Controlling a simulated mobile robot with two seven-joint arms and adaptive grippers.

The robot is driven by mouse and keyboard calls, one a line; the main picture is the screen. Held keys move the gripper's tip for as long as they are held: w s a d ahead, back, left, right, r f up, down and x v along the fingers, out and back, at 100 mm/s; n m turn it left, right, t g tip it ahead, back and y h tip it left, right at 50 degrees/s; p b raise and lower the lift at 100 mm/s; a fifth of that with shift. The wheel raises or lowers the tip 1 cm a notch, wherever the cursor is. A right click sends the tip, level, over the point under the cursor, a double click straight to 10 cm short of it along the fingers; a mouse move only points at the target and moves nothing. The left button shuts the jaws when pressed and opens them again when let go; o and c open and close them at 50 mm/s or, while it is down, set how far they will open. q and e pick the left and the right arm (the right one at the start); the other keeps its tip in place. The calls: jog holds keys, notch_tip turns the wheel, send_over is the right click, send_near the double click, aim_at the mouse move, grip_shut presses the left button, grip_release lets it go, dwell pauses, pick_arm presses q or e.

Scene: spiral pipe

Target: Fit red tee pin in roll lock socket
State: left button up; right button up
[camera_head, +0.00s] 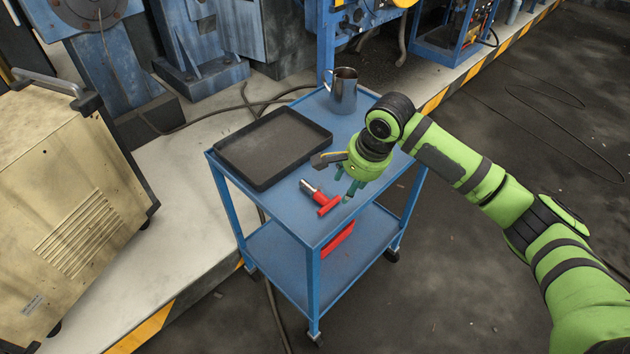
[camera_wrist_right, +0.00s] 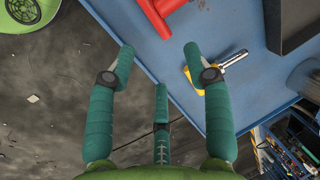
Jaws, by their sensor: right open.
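The red tee pin (camera_head: 324,203) lies on the blue cart top, its crossbar toward the front edge. A short silver metal part shows at its far end. Part of the red piece shows at the top of the right wrist view (camera_wrist_right: 159,14), cut off by the frame. My right gripper (camera_head: 349,191) is above the cart's front right edge, just right of the pin. Its green fingers are spread and empty in the right wrist view (camera_wrist_right: 160,62). I cannot make out the roll lock socket for certain. My left gripper is not in view.
A black tray (camera_head: 318,132) and a metal mug (camera_head: 343,92) stand on the blue cart (camera_head: 288,215). A yellow-handled tool with a metal shaft (camera_wrist_right: 236,57) lies by the fingers. A red object (camera_head: 338,240) is on the lower shelf. A beige cabinet (camera_head: 65,200) stands left.

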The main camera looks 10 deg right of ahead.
aim_at(338, 200)
jog(key=x, duration=0.3)
jog(key=shift+a+f+p, duration=0.35)
jog(key=shift+x, duration=1.1)
jog(key=shift+f, duration=0.2)
jog(key=c, duration=0.4)
grip_shut()
jog(key=shift+w, duration=0.1)
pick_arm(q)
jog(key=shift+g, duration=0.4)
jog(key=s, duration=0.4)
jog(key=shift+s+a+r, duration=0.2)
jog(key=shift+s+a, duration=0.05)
pick_arm(e)
jog(key=shift+r, duration=0.15)
